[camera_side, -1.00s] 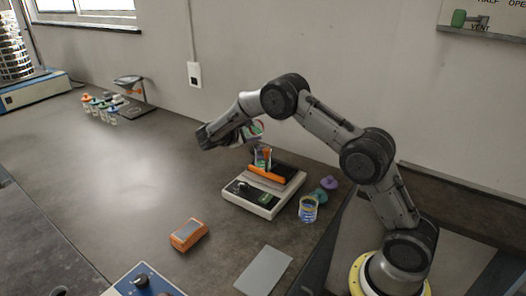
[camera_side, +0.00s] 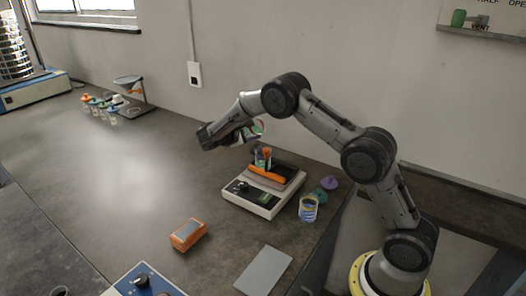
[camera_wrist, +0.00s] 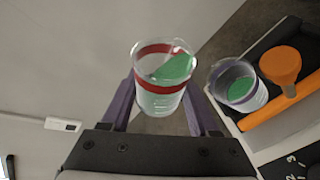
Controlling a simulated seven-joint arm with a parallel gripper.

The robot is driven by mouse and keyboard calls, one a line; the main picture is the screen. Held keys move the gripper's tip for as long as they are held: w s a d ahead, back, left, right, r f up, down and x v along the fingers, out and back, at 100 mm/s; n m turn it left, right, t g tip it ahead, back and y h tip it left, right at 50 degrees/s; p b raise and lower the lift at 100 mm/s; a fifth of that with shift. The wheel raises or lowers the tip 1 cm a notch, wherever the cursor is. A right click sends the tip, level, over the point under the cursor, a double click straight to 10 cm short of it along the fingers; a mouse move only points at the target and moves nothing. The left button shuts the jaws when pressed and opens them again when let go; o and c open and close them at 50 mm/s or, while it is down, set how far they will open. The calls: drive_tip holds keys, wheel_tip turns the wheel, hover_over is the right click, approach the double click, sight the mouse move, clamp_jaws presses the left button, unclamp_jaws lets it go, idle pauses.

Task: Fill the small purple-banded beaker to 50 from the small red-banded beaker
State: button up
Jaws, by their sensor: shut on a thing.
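The small red-banded beaker (camera_wrist: 160,103) is clear, with green contents, in the wrist view. My gripper (camera_wrist: 158,88) is shut on it, a purple finger on each side. The green lies slanted toward the right wall, so the beaker appears tilted. In the side view my gripper (camera_side: 248,133) holds it above the balance (camera_side: 264,192), largely hidden by the gripper. The small purple-banded beaker (camera_wrist: 238,88) stands on the balance with green contents, to the right of the held beaker in the wrist view. In the side view it is small (camera_side: 263,156). I cannot read its level.
An orange piece (camera_wrist: 281,65) lies beside the purple-banded beaker on the balance. A blue-and-yellow beaker (camera_side: 308,211) and two lids (camera_side: 329,183) stand right of the balance. An orange box (camera_side: 188,235) and a grey plate (camera_side: 263,271) lie in front.

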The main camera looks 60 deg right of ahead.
drive_tip(key=shift+f+m+h, duration=0.3)
drive_tip(key=shift+m, duration=0.3)
idle(2.9)
drive_tip(key=shift+r+n, duration=0.4)
drive_tip(key=shift+n, duration=0.2)
drive_tip(key=shift+f+n+g+y, duration=0.4)
drive_tip(key=shift+f+n+y, duration=0.1)
drive_tip(key=shift+r+n, duration=0.15)
drive_tip(key=shift+n, duration=0.15)
drive_tip(key=shift+w+r+n+g, duration=0.1)
drive_tip(key=shift+r+n+g, duration=0.2)
drive_tip(key=shift+n+g, duration=0.15)
drive_tip(key=w+d+f+n+g+y, duration=0.1)
drive_tip(key=w+f+n+g, duration=0.2)
drive_tip(key=f, duration=0.5)
drive_tip(key=shift+w+f+n+g, duration=0.2)
drive_tip(key=shift+w+n+g, duration=0.15)
drive_tip(key=shift+w+n, duration=0.4)
drive_tip(key=shift+s, duration=0.1)
